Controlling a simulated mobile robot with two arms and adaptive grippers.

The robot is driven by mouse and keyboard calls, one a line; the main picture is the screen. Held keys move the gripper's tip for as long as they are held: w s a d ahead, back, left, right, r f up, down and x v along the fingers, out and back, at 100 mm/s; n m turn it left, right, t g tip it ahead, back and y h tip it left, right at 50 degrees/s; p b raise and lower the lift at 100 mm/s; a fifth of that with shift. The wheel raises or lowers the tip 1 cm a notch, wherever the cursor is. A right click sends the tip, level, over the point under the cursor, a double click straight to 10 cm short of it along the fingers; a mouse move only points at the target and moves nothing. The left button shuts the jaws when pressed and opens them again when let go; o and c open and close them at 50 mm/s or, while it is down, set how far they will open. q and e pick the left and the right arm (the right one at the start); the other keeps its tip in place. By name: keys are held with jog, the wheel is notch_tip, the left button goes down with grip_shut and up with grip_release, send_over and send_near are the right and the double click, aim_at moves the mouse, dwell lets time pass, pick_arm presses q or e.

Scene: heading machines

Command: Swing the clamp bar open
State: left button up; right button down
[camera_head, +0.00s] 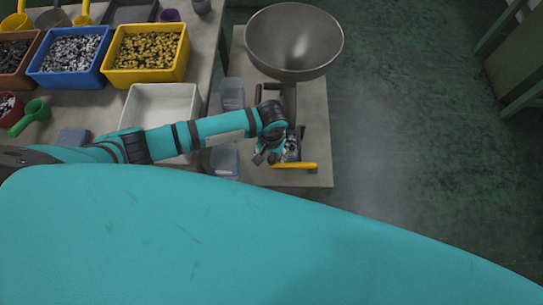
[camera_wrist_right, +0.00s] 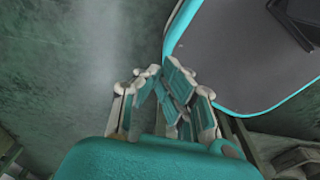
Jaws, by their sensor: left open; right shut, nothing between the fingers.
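The yellow clamp bar (camera_head: 294,165) lies across the front of the machine on the small table, below the large metal funnel (camera_head: 294,42) in the head view. My left arm reaches in from the left, and my left gripper (camera_head: 273,154) is open just left of and above the bar. Whether it touches the bar is too small to tell. A dark part of the machine (camera_head: 292,146) stands beside the gripper, partly hidden. My right gripper (camera_wrist_right: 170,85) shows in the right wrist view, shut and empty above the green floor, away from the machine.
On the left bench stand a blue bin (camera_head: 70,55) and a yellow bin (camera_head: 146,54) of small parts, and an empty white tray (camera_head: 158,107). Clear containers (camera_head: 225,160) sit left of the machine. The floor (camera_head: 410,130) to the right is free.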

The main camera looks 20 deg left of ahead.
pick_arm(q)
jog(key=shift+f, duration=1.05)
grip_shut()
